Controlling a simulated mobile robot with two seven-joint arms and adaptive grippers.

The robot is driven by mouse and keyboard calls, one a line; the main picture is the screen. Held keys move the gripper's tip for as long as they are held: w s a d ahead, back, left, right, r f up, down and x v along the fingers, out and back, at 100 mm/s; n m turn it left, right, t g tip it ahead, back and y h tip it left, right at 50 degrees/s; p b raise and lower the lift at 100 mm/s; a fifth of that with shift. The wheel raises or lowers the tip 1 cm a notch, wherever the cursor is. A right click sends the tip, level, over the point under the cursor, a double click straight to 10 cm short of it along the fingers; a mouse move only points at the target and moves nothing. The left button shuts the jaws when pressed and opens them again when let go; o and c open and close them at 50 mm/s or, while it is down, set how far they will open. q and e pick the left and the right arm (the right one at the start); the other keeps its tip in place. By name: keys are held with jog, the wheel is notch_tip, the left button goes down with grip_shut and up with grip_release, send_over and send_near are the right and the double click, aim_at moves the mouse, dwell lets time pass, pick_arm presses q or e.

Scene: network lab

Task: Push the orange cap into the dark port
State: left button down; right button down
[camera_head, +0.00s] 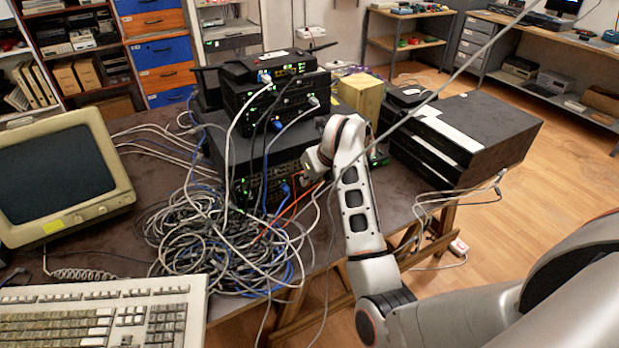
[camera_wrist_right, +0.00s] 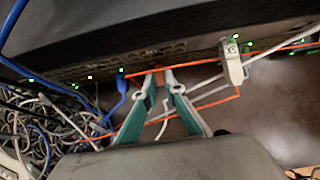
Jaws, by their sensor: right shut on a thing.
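My right gripper (camera_wrist_right: 161,78) is at the front face of the lower black device in the wrist view. Its two teal and grey fingers are closed on the small orange cap (camera_wrist_right: 159,77), which shows between the fingertips close to the device front (camera_wrist_right: 105,67). I cannot tell whether the cap touches the device or is in a port. The dark port itself is not distinguishable behind the fingertips. In the head view my right gripper (camera_head: 308,178) reaches the right part of the device stack (camera_head: 270,150), and the cap is not clear there. My left gripper is not in view.
An orange cable (camera_wrist_right: 215,102) runs beside the fingers. A blue plug (camera_wrist_right: 122,84) is to their left and a white labelled connector (camera_wrist_right: 232,64) to their right. A large cable tangle (camera_head: 225,240) lies in front of the stack. Black boxes (camera_head: 480,130) stand to the right.

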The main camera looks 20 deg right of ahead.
jog(key=shift+w, duration=0.3)
jog(key=c, duration=2)
grip_release()
jog(key=shift+c, duration=0.2)
jog(key=v, duration=1.2)
